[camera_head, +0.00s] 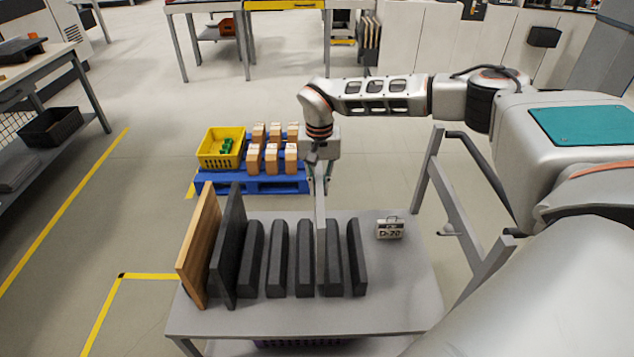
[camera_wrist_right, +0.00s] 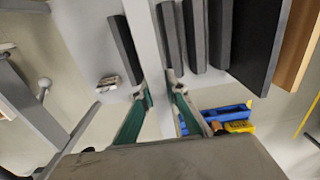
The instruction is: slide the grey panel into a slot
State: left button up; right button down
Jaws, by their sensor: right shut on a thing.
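The grey panel (camera_head: 320,225) is a thin light-grey sheet standing on edge, seen nearly edge-on in the head view. My right gripper (camera_head: 321,172) is shut on its far end. In the wrist view the panel (camera_wrist_right: 147,40) runs between the green-backed fingers (camera_wrist_right: 159,92). The slots are gaps between several dark upright bars (camera_head: 277,272) on the grey table. The panel appears over the gap between the third and fourth bars from the left, overlapping the fourth bar (camera_head: 334,270). I cannot tell whether its lower edge is in the gap or above it. My left gripper is out of view.
A wooden panel (camera_head: 200,245) and a tall dark panel (camera_head: 230,245) stand at the rack's left. Behind the table (camera_head: 400,290), a blue pallet (camera_head: 250,183) holds a yellow basket (camera_head: 220,150) and several boxes.

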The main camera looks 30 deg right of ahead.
pick_arm(q)
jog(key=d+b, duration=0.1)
jog(key=b, duration=0.1)
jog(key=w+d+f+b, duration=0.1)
jog(key=b, duration=0.1)
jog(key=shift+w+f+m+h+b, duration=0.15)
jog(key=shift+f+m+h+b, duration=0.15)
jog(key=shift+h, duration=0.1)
pick_arm(e)
notch_tip(320, 180, down, 9)
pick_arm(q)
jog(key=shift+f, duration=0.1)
pick_arm(e)
jog(key=shift+w+r, duration=0.1)
jog(key=shift+r, duration=0.05)
